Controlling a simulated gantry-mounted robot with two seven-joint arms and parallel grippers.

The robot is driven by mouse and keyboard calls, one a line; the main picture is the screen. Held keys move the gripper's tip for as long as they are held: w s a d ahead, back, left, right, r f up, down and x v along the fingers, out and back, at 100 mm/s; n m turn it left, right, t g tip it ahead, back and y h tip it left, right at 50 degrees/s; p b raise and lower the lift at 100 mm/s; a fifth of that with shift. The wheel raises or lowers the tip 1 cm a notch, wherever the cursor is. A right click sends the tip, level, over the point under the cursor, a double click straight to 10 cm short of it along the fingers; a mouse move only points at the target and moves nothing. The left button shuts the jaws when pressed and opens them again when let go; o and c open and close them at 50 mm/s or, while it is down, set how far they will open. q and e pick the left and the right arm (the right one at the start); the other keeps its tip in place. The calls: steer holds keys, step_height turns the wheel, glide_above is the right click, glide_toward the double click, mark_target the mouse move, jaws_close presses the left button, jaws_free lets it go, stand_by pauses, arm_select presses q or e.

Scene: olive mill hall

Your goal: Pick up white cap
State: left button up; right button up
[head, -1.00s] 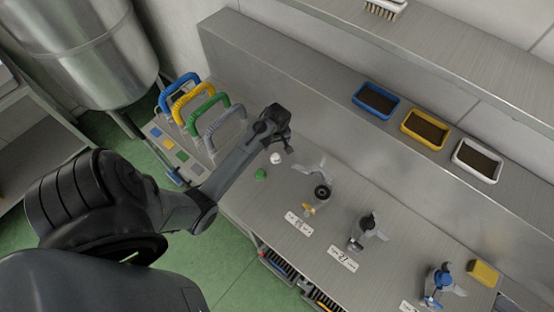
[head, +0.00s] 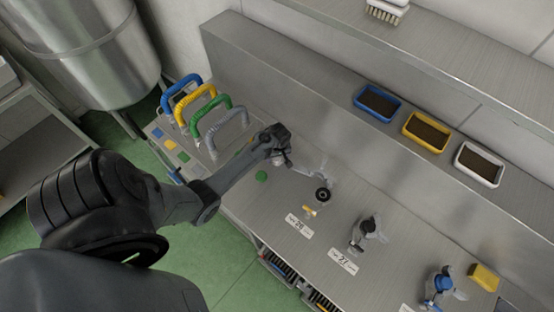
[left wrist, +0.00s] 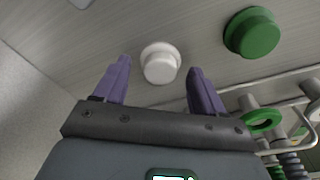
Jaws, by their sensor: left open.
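The white cap (left wrist: 161,62) lies on the grey metal bench top in the left wrist view. It is a round disc with a raised knob. My left gripper (left wrist: 158,68) is open, with its two purple fingers apart. The cap shows between and slightly beyond the fingertips, and I see no contact. In the head view my left gripper (head: 284,157) is low over the bench and mostly hides the white cap. A green cap (left wrist: 252,33) lies to the right in the left wrist view; it also shows in the head view (head: 261,176). My right gripper is not in view.
Blue, yellow, green and grey looped hoses (head: 225,125) stand left of the gripper. A valve-like fitting (head: 322,195) stands close to its right, with others farther along the bench. Blue, yellow and white trays (head: 479,163) sit on the raised ledge behind.

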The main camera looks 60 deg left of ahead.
arm_select(q)
steer(key=c, duration=1.1)
steer(key=shift+c, duration=0.2)
